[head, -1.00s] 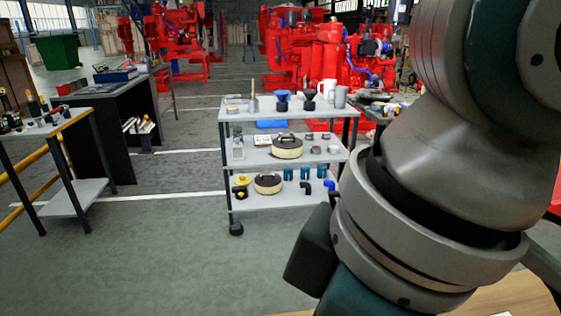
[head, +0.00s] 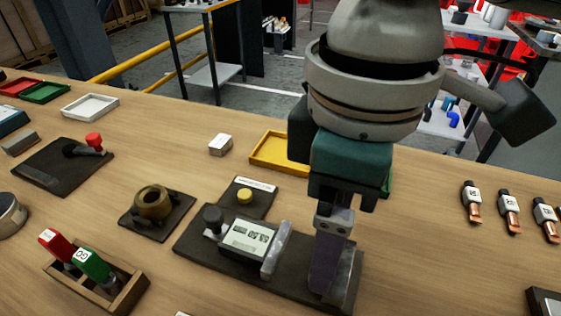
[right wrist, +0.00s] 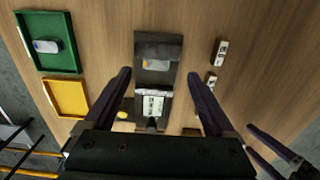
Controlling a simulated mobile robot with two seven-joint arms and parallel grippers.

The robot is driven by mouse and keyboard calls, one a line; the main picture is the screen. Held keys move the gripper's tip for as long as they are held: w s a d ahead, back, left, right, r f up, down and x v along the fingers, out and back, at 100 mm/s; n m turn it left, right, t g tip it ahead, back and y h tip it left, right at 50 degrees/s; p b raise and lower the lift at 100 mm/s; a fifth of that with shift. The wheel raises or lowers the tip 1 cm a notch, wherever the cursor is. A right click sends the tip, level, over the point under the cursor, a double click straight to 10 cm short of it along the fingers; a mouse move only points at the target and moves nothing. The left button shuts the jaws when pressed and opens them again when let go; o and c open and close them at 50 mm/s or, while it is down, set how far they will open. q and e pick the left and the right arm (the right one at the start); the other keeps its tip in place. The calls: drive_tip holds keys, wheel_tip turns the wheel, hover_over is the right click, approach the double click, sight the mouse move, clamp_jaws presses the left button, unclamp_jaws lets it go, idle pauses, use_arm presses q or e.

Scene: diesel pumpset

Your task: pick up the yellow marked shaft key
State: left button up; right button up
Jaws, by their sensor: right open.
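My right gripper (head: 330,255) points down over the table in the head view. It is open and empty in the right wrist view (right wrist: 157,80), its fingers on either side of a dark plate (right wrist: 170,47). On this plate stand a display unit (head: 247,238) and a metal bar (head: 277,250). A grey piece (right wrist: 158,65) lies farther along the plate. Dark fingers, apparently my left gripper's, show at the lower right in the right wrist view.
A yellow tray (head: 270,162) is empty; a green tray (right wrist: 72,62) holds a pale object (right wrist: 46,46). Several labelled copper-tipped pieces (head: 508,208) lie at the right. A ring stand (head: 153,203) and a wooden rack (head: 132,290) stand left.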

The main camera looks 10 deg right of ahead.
drive_tip(key=f, duration=0.3)
drive_tip(key=f+b, duration=0.1)
drive_tip(key=f, duration=0.1)
drive_tip(key=shift+w+f, duration=0.3)
drive_tip(key=shift+w, duration=0.1)
clamp_jaws()
idle(0.4)
